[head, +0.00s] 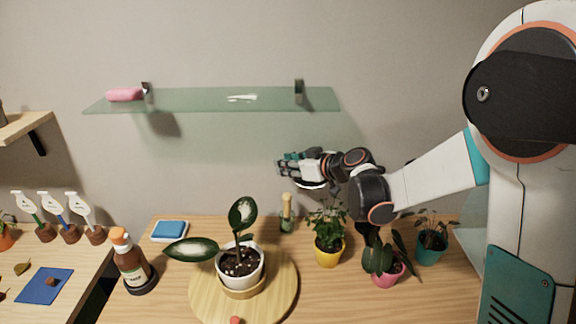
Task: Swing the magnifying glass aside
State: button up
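I cannot clearly make out a magnifying glass in the head view. A thin white curved edge shows just under my gripper (283,165), and I cannot tell what it belongs to. My gripper reaches in from the right and points left, above the table and in front of the wall. It is below the glass shelf and up and to the right of the large potted plant (240,262). Its teal fingers are small and seen side-on, so their opening is unclear.
The plant stands on a round wooden board (204,290). Yellow (329,254), pink (388,275) and teal (431,250) pots stand right, under my arm. A glass shelf (200,101) holds pink soap (124,94).

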jog(key=v, duration=1.2)
jog(key=shift+s, duration=0.1)
jog(key=s+d+f+m+g+h, duration=0.1)
jog(key=s+d+m+h, duration=0.2)
jog(key=s, duration=0.6)
jog(key=s+d+f+m+h+b, duration=0.1)
jog(key=s+d+m+h, duration=0.2)
jog(key=s, duration=0.6)
jog(key=s+d+f+m+g+h+b, duration=0.1)
jog(key=s+d+f+m+h, duration=0.1)
jog(key=s, duration=0.7)
jog(key=shift+s+d+m+g+h, duration=0.35)
jog(key=shift+d+h, duration=0.35)
jog(key=shift+d, duration=0.3)
jog(key=shift+w, duration=0.1)
dwell(0.6)
